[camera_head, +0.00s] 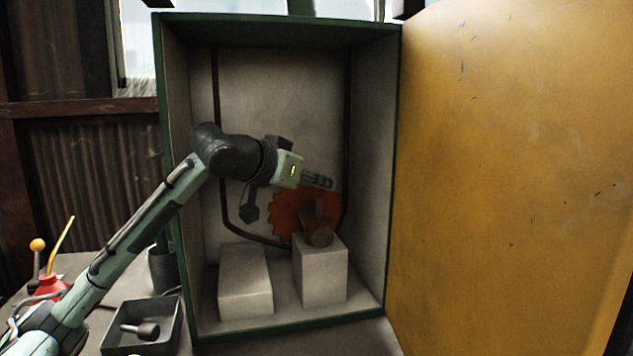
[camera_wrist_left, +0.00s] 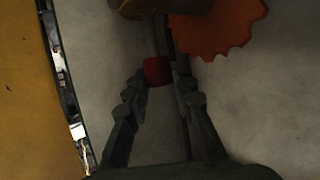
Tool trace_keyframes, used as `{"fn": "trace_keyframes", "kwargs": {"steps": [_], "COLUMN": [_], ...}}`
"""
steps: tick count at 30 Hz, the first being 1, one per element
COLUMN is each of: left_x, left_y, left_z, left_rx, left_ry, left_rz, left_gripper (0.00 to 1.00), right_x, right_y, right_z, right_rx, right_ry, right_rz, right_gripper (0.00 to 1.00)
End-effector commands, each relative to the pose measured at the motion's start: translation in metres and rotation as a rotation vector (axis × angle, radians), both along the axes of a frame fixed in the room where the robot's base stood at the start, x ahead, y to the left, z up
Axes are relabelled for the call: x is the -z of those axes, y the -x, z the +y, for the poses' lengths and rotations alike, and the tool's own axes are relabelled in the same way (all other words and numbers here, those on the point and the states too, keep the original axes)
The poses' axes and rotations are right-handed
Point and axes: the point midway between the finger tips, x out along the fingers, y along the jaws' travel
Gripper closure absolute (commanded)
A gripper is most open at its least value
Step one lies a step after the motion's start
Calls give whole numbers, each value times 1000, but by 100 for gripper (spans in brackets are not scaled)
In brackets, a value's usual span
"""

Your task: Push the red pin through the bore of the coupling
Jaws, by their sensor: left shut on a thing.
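The red pin (camera_wrist_left: 157,71) shows in the left wrist view as a dark red end between my left fingertips. A grey shaft runs up from it toward the brown coupling (camera_wrist_left: 148,6), which is cut off by the top edge; how deep the shaft sits in the bore cannot be seen. In the head view the brown coupling (camera_head: 319,236) rests on a pale block inside the cabinet. My left gripper (camera_head: 319,181) is above the coupling and shut on the red pin, also seen in the wrist view (camera_wrist_left: 160,80). My right gripper is not in view.
The pale right block (camera_head: 320,277) and left block (camera_head: 245,290) stand on the cabinet floor. Green cabinet walls (camera_head: 174,170) and an open yellow door (camera_head: 510,170) bound the space. A dark tray (camera_head: 165,335) sits outside, lower left.

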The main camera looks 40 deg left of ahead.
Motion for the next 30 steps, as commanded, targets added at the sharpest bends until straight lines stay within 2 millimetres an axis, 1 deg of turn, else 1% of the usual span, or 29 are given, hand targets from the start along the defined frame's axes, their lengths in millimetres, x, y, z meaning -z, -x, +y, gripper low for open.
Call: {"fn": "trace_keyframes", "kwargs": {"steps": [10,30], "left_x": [1,10], "left_y": [0,0], "left_z": [0,0], "left_rx": [0,0], "left_ry": [0,0], "left_rz": [0,-1], "left_gripper": [100,100], "right_x": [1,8], "right_y": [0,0], "right_z": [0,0], "right_rx": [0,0], "right_ry": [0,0], "right_rz": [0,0], "right_gripper": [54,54]}}
